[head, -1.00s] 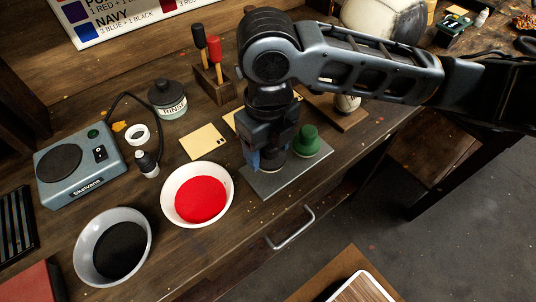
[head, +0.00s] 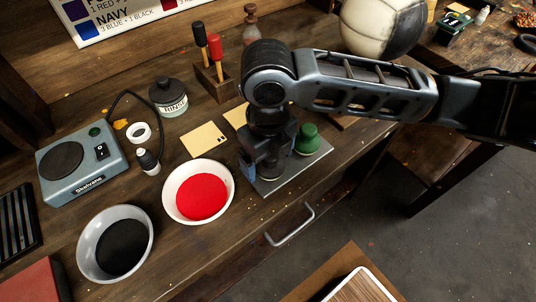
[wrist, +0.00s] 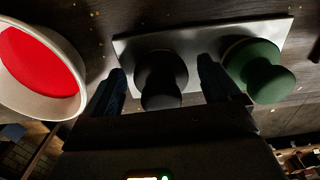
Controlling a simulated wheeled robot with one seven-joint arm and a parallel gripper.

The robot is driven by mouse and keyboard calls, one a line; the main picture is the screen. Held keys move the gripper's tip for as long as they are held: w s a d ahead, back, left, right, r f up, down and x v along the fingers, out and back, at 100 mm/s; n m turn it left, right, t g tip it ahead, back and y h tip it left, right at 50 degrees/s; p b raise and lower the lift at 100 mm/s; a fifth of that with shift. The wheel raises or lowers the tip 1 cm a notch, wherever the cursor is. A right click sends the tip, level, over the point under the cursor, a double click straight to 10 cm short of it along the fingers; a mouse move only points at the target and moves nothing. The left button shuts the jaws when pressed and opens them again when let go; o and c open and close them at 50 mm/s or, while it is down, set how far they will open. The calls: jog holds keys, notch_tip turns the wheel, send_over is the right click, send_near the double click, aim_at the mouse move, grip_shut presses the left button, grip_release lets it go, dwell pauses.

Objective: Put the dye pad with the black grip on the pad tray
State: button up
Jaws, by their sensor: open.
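The pad tray (head: 300,172) is a flat grey metal plate near the bench's front edge; it also shows in the wrist view (wrist: 205,35). The dye pad with the black grip (wrist: 161,76) appears to stand upright on the tray beside a green pad (wrist: 258,68). The green pad also shows in the head view (head: 307,139). My gripper (wrist: 163,84) is open, one finger on each side of the black grip, with dark gaps between. In the head view my gripper (head: 263,168) is over the tray's left part and mostly hides the black pad.
A white bowl of red dye (head: 199,193) stands close to the left of the tray. A grey bowl of black dye (head: 115,245) is farther left. A hot plate (head: 80,165), rinse jar (head: 168,98), cards (head: 204,140) and tool block (head: 215,82) stand behind.

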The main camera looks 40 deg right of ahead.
jog(key=shift+r, duration=0.1)
notch_tip(320, 180, up, 12)
jog(key=shift+f+b, duration=0.1)
jog(key=shift+b, duration=0.35)
jog(key=shift+a, duration=0.1)
